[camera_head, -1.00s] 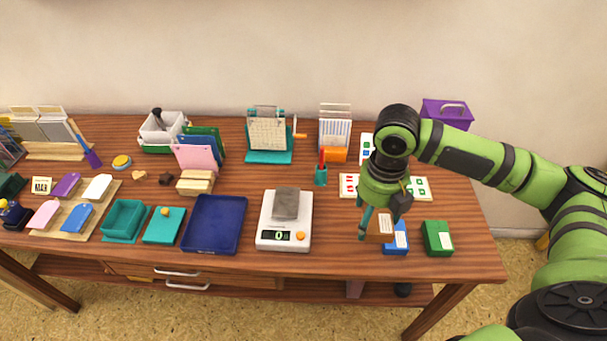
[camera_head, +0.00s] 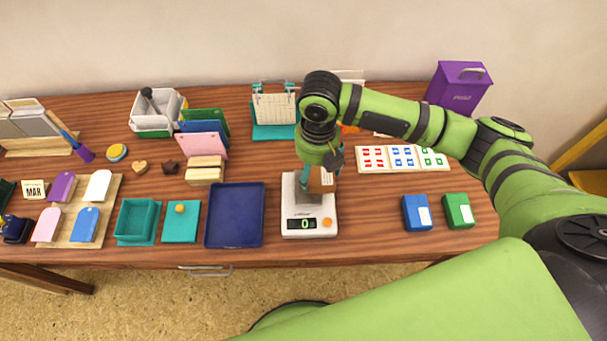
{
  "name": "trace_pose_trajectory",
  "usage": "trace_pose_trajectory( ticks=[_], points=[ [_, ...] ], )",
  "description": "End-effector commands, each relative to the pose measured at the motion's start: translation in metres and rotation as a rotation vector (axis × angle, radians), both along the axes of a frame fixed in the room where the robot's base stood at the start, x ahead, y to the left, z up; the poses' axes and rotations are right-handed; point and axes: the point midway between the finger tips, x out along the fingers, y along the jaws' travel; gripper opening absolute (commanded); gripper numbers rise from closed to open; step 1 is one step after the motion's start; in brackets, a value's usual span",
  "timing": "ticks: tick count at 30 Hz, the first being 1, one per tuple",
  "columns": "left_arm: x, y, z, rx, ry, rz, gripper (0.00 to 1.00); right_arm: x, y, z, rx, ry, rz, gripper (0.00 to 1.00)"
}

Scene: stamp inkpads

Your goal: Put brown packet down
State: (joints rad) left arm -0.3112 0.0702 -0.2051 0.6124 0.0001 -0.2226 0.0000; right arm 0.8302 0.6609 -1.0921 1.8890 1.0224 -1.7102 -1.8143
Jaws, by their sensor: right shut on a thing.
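My right gripper (camera_head: 318,172) is shut on the brown packet (camera_head: 321,181), a small brown packet with a white label. It holds the packet over the white scale (camera_head: 289,207) in the head view. A grey block (camera_head: 309,197) shows on the scale pan, partly hidden by the gripper and the packet. I cannot tell whether the packet touches the block. The scale's display (camera_head: 306,224) reads 0. My left gripper is not in view.
A blue packet (camera_head: 412,215) and a green packet (camera_head: 456,213) stand at the right front. A dark blue tray (camera_head: 234,216) is left of the scale. A card with coloured marks (camera_head: 386,158) lies behind the packets. Bare table lies between scale and blue packet.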

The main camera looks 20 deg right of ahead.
Motion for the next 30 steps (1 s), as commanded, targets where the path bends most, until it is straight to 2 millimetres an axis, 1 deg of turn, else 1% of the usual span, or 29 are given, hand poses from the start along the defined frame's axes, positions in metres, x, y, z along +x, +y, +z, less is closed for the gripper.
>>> trace_pose_trajectory(
  ticks=[1, 6, 8, 10, 12, 16, 18, 25, 29, 30],
  points=[
    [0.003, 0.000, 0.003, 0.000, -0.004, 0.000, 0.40, 0.005, 0.009, -0.004, 0.001, 0.002, 0.001, 0.20],
    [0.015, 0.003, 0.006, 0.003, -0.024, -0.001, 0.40, 0.014, 0.022, -0.015, 0.000, 0.000, 0.001, 0.20],
    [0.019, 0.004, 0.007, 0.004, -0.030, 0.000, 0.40, 0.015, 0.023, -0.018, -0.002, 0.002, 0.000, 0.20],
    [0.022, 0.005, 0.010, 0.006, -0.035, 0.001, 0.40, 0.014, 0.024, -0.026, -0.001, 0.003, -0.001, 0.20],
    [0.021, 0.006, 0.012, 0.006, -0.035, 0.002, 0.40, 0.014, 0.023, -0.037, -0.002, 0.004, -0.001, 0.20],
    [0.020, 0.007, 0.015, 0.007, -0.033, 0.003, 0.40, 0.014, 0.023, -0.053, -0.002, 0.002, -0.001, 0.20],
    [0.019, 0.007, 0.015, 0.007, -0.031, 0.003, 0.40, 0.015, 0.023, -0.056, -0.001, -0.001, 0.000, 0.20],
    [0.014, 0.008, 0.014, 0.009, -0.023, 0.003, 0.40, 0.015, 0.023, -0.057, 0.000, -0.001, 0.001, 0.20],
    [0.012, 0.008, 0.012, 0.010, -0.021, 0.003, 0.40, 0.015, 0.023, -0.061, 0.000, -0.001, 0.001, 0.20],
    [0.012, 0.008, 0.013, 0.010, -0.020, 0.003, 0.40, 0.015, 0.023, -0.060, 0.000, -0.001, 0.001, 0.95]
  ],
)
